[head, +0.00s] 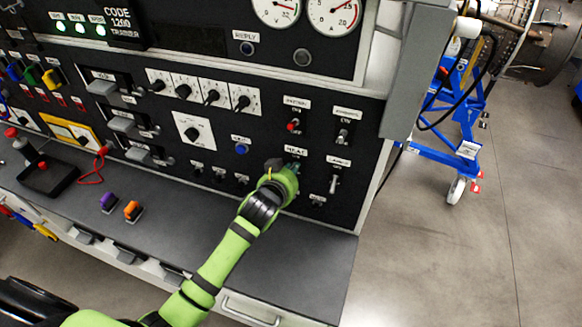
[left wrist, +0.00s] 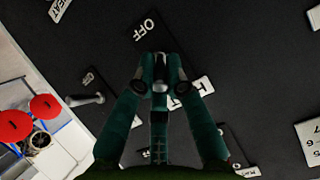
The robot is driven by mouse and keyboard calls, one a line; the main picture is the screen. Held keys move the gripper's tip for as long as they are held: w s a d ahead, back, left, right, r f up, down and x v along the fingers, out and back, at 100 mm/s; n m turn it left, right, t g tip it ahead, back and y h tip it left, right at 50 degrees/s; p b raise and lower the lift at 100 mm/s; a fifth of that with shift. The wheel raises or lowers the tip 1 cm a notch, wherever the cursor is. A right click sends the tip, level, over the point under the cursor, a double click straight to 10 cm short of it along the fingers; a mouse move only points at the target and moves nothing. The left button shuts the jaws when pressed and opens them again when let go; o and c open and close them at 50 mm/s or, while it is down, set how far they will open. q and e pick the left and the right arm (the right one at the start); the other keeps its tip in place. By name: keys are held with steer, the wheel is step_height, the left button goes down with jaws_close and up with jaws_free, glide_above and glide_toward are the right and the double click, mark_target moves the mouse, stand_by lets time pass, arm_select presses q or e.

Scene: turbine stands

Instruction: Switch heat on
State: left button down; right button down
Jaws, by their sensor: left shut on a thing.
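My left gripper (head: 284,180) reaches up to the black control panel (head: 268,118), just below the label reading HEAT (head: 296,153). In the left wrist view the fingers (left wrist: 160,72) are closed together on the small metal heat switch (left wrist: 159,86). The fingers hide most of the switch, so I cannot tell which way its lever leans. An OFF label (left wrist: 147,27) lies just beyond the fingertips, and another label beside them is partly covered. My right gripper is not in view.
A red-tipped switch (head: 293,125) sits above the gripper. Toggle switches stand to the right, one upper (head: 342,135) and one lower (head: 333,184). A blue button (head: 241,149) is to the left. The grey ledge (head: 300,250) below is clear near my arm.

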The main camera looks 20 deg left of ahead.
arm_select(q)
steer(key=shift+s+f, duration=0.2)
steer(key=shift+f, duration=0.2)
steer(key=c, duration=1.3)
jaws_free()
steer(key=shift+w+r, duration=0.1)
steer(key=shift+r, duration=0.15)
steer(key=v, duration=1.2)
